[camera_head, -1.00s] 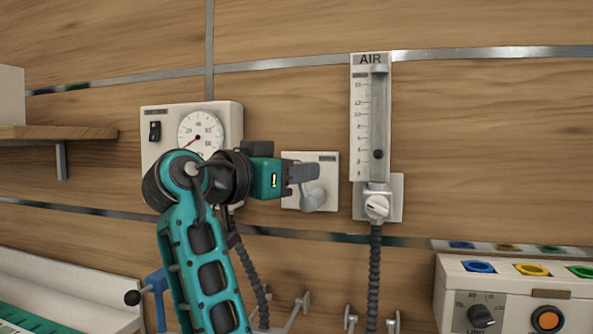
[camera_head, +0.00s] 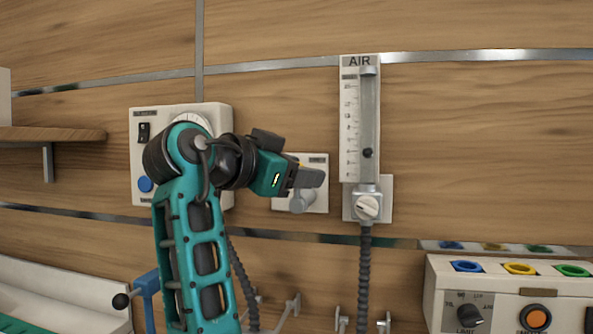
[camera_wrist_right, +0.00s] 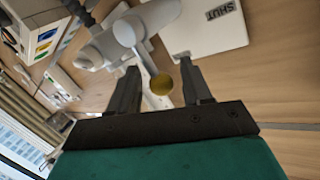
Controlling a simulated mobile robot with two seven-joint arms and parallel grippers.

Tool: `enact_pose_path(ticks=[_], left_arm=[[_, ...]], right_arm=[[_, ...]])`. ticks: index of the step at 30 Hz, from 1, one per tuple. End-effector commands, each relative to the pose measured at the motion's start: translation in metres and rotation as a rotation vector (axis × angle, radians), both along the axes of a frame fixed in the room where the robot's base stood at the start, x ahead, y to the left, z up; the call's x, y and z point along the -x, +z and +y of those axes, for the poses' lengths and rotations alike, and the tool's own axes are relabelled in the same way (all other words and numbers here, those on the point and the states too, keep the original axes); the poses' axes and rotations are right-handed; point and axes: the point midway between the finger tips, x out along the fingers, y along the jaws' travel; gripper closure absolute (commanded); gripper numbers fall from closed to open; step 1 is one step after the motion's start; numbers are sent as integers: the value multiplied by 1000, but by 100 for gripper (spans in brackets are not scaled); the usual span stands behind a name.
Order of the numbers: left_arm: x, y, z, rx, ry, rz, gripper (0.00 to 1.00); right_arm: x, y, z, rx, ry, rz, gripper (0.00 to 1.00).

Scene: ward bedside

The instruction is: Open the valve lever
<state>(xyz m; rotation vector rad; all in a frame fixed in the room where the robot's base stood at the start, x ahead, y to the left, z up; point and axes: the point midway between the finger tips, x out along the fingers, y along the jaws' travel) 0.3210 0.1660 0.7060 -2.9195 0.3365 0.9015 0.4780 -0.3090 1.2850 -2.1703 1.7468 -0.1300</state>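The valve lever (camera_wrist_right: 143,58) is a grey bar with a yellow knob at its end, on a white wall plate marked SHUT (camera_wrist_right: 203,30). In the head view the plate (camera_head: 318,200) sits left of the AIR flowmeter, and my right gripper (camera_head: 312,178) covers part of the lever. In the right wrist view my right gripper (camera_wrist_right: 163,88) is open, with one finger on each side of the yellow knob. Gaps show beside the knob, so the fingers are not closed on it. My left gripper is out of view.
The AIR flowmeter (camera_head: 350,120) with its white knob (camera_head: 367,207) and dark hose stands just right of the plate. A white gauge box (camera_head: 180,110) is behind my right arm. A control box (camera_head: 480,262) with coloured sockets is at lower right, and a shelf (camera_head: 50,135) at left.

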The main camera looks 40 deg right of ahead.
Motion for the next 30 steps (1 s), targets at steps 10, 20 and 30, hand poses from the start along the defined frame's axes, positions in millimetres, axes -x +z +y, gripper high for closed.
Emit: enact_pose_path(ticks=[10, 20, 30], left_arm=[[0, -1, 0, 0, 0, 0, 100], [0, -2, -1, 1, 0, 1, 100], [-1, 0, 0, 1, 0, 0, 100]], right_arm=[[2, 2, 14, 3, 4, 1, 51], [20, 14, 82, 5, 2, -1, 51], [30, 19, 122, 1, 1, 0, 51]])
